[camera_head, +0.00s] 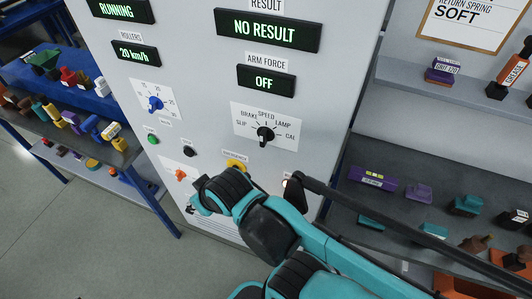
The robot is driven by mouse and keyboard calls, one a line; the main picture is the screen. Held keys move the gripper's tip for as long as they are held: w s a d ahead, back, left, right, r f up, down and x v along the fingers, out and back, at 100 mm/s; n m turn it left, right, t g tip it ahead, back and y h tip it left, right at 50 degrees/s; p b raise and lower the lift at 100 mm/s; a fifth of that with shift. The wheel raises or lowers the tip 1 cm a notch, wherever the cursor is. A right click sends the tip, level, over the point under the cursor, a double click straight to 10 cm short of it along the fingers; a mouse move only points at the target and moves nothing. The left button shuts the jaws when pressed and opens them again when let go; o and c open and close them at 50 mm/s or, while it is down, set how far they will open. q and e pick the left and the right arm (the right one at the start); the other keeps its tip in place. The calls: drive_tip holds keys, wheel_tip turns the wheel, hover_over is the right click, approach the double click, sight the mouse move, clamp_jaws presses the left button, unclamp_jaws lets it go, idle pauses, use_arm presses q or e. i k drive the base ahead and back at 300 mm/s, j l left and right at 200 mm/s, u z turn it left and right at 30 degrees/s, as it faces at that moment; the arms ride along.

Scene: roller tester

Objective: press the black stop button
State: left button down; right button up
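The black stop button (189,151) is a small round button on the front of the light grey cabinet, right of a green button (152,139). Nothing covers it. My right arm comes in from the lower right across the cabinet's lower front. Its gripper (194,204) is at the arm's far end, below the black button in the picture and apart from it. The wrist mostly hides the fingers, so I cannot tell whether they are open. My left gripper is not in view.
The cabinet has displays reading RUNNING (116,11), 20 km/h (136,53), NO RESULT (267,30) and OFF (267,82). A blue knob (155,103), black selector (264,135), orange switch (181,174) and partly hidden yellow-backed emergency control (236,164) surround the button. Cluttered shelves flank the cabinet.

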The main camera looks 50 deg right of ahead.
sight(188, 152)
drive_tip(key=k+j+z, duration=0.1)
drive_tip(key=z, duration=1.4)
drive_tip(key=i+j+z, duration=0.15)
drive_tip(key=j, duration=0.15)
drive_tip(key=i+j+z, duration=0.2)
drive_tip(key=k+j, duration=0.05)
drive_tip(key=j, duration=0.05)
